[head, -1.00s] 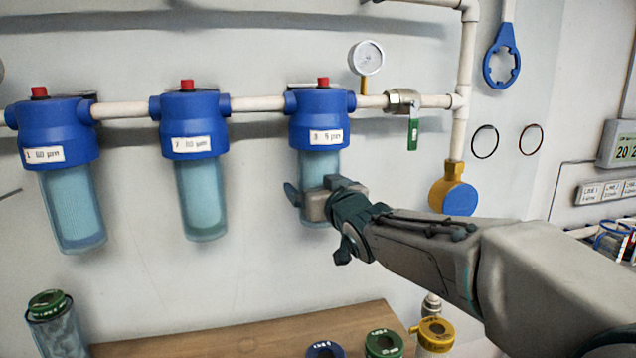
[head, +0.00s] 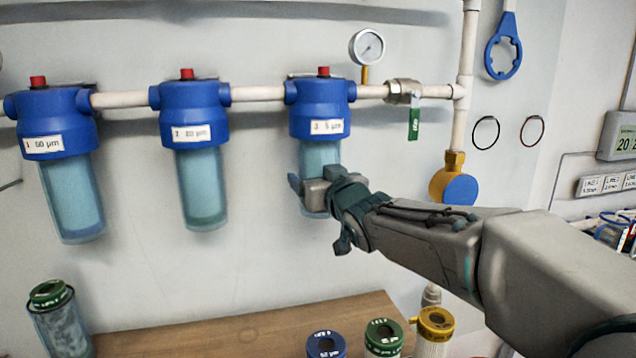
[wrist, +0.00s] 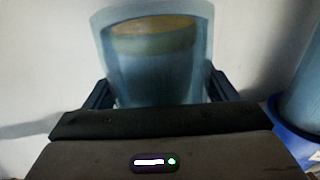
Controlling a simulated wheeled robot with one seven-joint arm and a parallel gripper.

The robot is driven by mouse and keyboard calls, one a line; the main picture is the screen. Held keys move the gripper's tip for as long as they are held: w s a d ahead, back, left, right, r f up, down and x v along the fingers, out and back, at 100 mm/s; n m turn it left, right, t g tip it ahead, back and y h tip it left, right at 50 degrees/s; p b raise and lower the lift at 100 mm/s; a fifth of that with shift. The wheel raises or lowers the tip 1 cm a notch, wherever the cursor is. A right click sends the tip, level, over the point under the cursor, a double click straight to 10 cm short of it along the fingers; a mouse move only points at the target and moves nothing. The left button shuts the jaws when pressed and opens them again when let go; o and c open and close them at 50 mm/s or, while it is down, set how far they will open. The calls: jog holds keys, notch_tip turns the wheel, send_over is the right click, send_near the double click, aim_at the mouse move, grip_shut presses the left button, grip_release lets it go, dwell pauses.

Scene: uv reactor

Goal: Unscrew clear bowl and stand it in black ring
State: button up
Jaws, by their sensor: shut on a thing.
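The clear bowl (head: 320,156) hangs under the right-hand blue filter head (head: 318,108), labelled 3 and 5 µm. A pale cartridge shows inside it. My gripper (head: 314,194) is shut on this bowl near its lower end, coming from the right. In the wrist view the bowl (wrist: 155,70) stands between my two fingers (wrist: 158,92), with a yellowish disc inside its end. No gap shows between bowl and head. A dark ring (head: 50,300) goes around a clear container with a green-topped cartridge at the lower left; I cannot tell if it is the task's ring.
Two more filter housings (head: 72,195) (head: 202,188) hang to the left on the white pipe. A gauge (head: 367,47) and a green-handled valve (head: 414,122) are to the right. Below is a wooden bench (head: 240,335) with blue, green and yellow-topped cartridges (head: 383,335) at its front.

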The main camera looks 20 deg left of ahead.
jog(key=b, duration=0.3)
jog(key=shift+t, duration=0.3)
jog(key=m+h+b, duration=0.1)
jog(key=b, duration=0.9)
jog(key=shift+w+h, duration=0.1)
jog(key=shift+h, duration=0.2)
dwell(0.3)
jog(key=shift+t+h+b, duration=0.3)
jog(key=shift+t+b, duration=0.1)
jog(key=shift+b, duration=1.05)
jog(key=shift+f+m+b, duration=0.25)
jog(key=shift+m+b, duration=0.05)
jog(key=shift+b, duration=0.2)
